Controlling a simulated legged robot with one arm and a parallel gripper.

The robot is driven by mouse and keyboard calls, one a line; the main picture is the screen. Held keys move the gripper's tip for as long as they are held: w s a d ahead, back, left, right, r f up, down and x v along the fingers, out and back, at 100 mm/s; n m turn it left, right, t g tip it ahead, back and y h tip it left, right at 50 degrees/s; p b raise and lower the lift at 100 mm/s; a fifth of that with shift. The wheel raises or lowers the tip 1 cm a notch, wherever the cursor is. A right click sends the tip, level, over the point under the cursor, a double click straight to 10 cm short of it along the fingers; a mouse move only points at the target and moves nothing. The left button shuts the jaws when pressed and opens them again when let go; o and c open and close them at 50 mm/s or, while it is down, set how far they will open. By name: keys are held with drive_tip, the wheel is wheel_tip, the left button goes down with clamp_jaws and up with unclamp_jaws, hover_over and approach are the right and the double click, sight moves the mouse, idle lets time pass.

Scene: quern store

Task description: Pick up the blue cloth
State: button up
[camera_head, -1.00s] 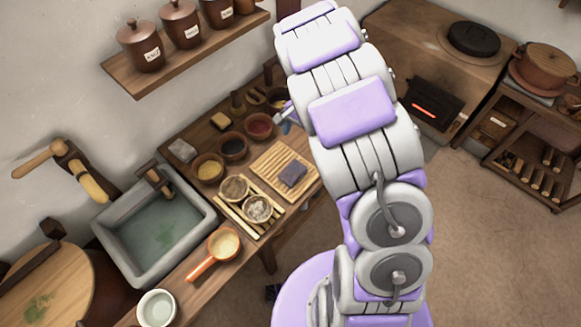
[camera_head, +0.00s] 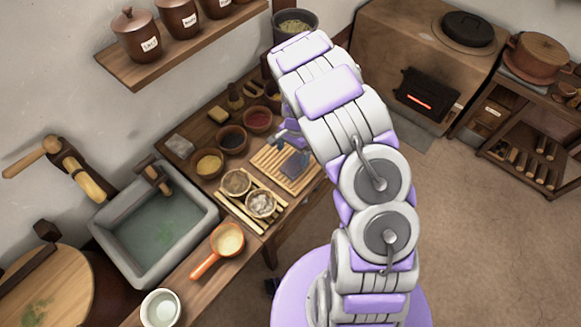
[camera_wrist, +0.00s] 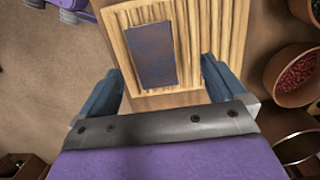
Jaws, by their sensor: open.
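The blue cloth (camera_head: 296,165) is a small, dark blue-purple folded rectangle. It lies flat on a slatted wooden board (camera_head: 270,158) on the long wooden counter. In the wrist view the cloth (camera_wrist: 152,54) is just beyond my gripper (camera_wrist: 160,88), a little left of the middle between the two blue-grey fingers. The fingers are apart with nothing between them but the board's near edge below. In the head view my gripper (camera_head: 297,141) is above the board, partly hidden by my arm. I cannot tell its exact height over the cloth.
Bowls of red (camera_head: 258,120), dark (camera_head: 232,139) and yellow (camera_head: 208,163) contents stand behind and left of the board. Two small bowls sit on a slatted rack (camera_head: 240,213) at its front left. A stone sink (camera_head: 153,225) is farther left. A lit stove (camera_head: 425,60) stands at the back right.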

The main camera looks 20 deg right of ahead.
sight(296, 163)
drive_tip(key=shift+d+f, duration=0.2)
drive_tip(key=shift+d, duration=0.05)
drive_tip(key=shift+s+d+f+b, duration=0.2)
drive_tip(key=shift+d+f+b, duration=0.25)
drive_tip(key=shift+d+f, duration=0.6)
drive_tip(key=a+f, duration=0.2)
drive_tip(key=f, duration=0.1)
drive_tip(key=shift+s+b, duration=0.15)
drive_tip(key=shift+b, duration=0.15)
drive_tip(key=shift+a, duration=0.4)
drive_tip(key=shift+d, duration=0.95)
drive_tip(key=c, duration=0.7)
drive_tip(key=shift+a, duration=0.8)
drive_tip(key=c, duration=0.6)
drive_tip(key=shift+o, duration=0.2)
drive_tip(key=shift+d+r, duration=0.2)
drive_tip(key=shift+d, duration=0.15)
drive_tip(key=shift+d+r, duration=0.25)
drive_tip(key=shift+r, duration=0.35)
wheel_tip(296, 163, up, 2)
drive_tip(key=shift+a+r+p, duration=0.1)
drive_tip(key=shift+r+p, duration=0.15)
drive_tip(key=shift+p, duration=0.4)
drive_tip(key=s+d, duration=0.2)
drive_tip(key=s, duration=0.5)
drive_tip(key=s+d+r+p, duration=0.1)
drive_tip(key=s+d, duration=0.1)
drive_tip(key=s, duration=0.6)
drive_tip(key=shift+s+p, duration=0.15)
drive_tip(key=shift+p, duration=0.15)
